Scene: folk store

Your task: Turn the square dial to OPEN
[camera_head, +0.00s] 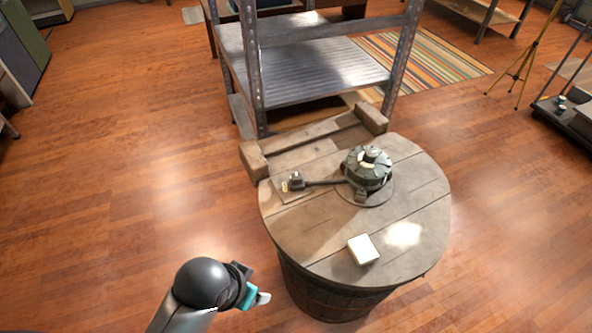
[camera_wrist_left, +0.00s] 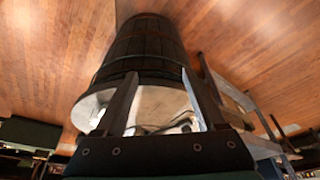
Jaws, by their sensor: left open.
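A dark green round device (camera_head: 367,169) sits on the round wooden top of a barrel (camera_head: 318,215), with a pale marked part on its upper face. A dark bar runs left from it to a small squarish metal piece (camera_head: 296,180). I cannot tell which part is the square dial, and no lettering is readable. My left gripper (camera_head: 259,298) is in front of the barrel at its left, apart from it and from the device. In the left wrist view its two fingers (camera_wrist_left: 158,78) are spread and empty, with the barrel (camera_wrist_left: 145,45) beyond them. My right gripper is not in view.
A white block (camera_head: 362,249) lies near the barrel top's front edge. A metal shelf rack (camera_head: 305,75) stands close behind the barrel, with a wooden frame (camera_head: 315,142) between. A striped rug (camera_head: 430,60) lies behind right. The wooden floor left and right of the barrel is clear.

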